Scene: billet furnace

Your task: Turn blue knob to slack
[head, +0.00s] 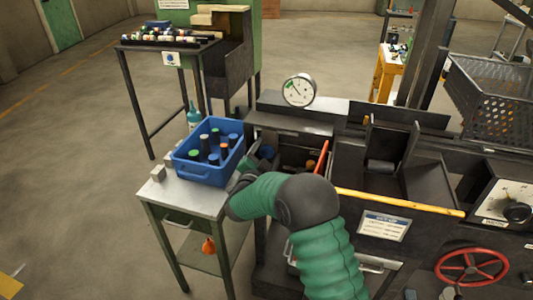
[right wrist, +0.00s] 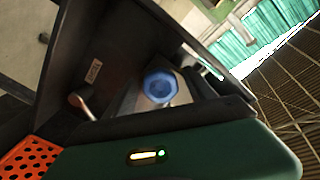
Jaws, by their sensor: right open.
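The blue knob (right wrist: 160,86) shows in the right wrist view, near the middle, round and faceted, on a pale plate inside a dark metal recess. I cannot make it out in the head view. My right gripper (head: 257,163) is open, low at the left end of the dark machine and just right of the blue bin; my green-sleeved arm hides much of it. The right wrist view looks past my green gripper housing towards the knob, with no contact visible. Any slack marking is too small to read. My left gripper is not in view.
A blue bin (head: 189,175) of capped cylinders stands on a metal side table (head: 170,200). A round gauge (head: 299,91) rises behind the machine. An orange-red bar (head: 322,157) stands right of my gripper. A red handwheel (head: 472,267) is at the lower right. Open floor lies left.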

